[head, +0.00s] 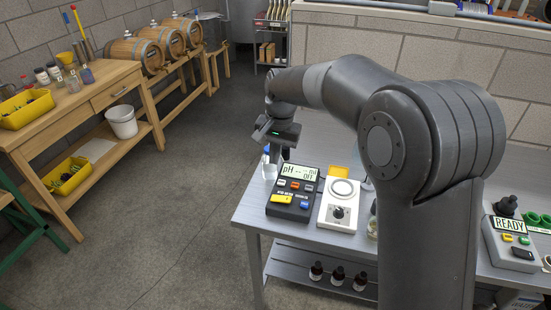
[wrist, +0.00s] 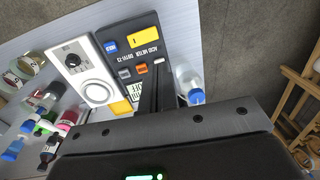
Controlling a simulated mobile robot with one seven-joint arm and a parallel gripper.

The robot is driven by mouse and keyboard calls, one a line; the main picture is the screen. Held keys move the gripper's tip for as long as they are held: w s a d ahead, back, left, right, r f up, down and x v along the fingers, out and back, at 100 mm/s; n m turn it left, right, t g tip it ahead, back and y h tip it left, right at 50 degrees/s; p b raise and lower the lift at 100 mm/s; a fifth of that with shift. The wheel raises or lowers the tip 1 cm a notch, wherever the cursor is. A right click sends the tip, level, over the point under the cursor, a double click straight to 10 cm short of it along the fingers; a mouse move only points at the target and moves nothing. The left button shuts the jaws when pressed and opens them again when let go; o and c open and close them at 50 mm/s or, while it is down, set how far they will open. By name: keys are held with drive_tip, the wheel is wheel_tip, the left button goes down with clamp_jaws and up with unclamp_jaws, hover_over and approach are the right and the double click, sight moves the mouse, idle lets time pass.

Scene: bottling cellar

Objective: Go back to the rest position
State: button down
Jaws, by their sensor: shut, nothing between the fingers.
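My arm reaches over the grey metal bench (head: 258,212) from the right in the head view. My gripper (head: 279,153) points down just behind the dark pH meter (head: 291,208), whose display reads OFF. In the wrist view my gripper (wrist: 152,95) is shut and empty, its fingers seen against the meter (wrist: 135,50). I cannot tell the exact gap between fingertips and meter. A clear bottle with a blue cap (wrist: 195,96) stands close beside the fingers; in the head view it is partly hidden by my gripper.
A white stirrer (head: 338,207) stands right of the meter. Several small bottles (wrist: 48,135) stand beyond it in the wrist view. A device reading READY (head: 510,240) is at the far right. A wooden table (head: 80,105) with yellow bins stands left, across open floor (head: 165,205).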

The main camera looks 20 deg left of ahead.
drive_tip(key=s+d+r+t, duration=0.1)
drive_tip(key=s+d+r, duration=0.4)
drive_tip(key=d, duration=0.5)
drive_tip(key=s+d+r+t, duration=0.2)
drive_tip(key=s+d+r, duration=0.25)
drive_tip(key=d, duration=0.45)
drive_tip(key=s+d+f+t+h, duration=0.1)
drive_tip(key=s+d+t, duration=0.1)
drive_tip(key=s+d, duration=1.2)
drive_tip(key=shift+s+f+t, duration=0.3)
drive_tip(key=shift+s+f, duration=0.1)
drive_tip(key=shift+s, duration=0.7)
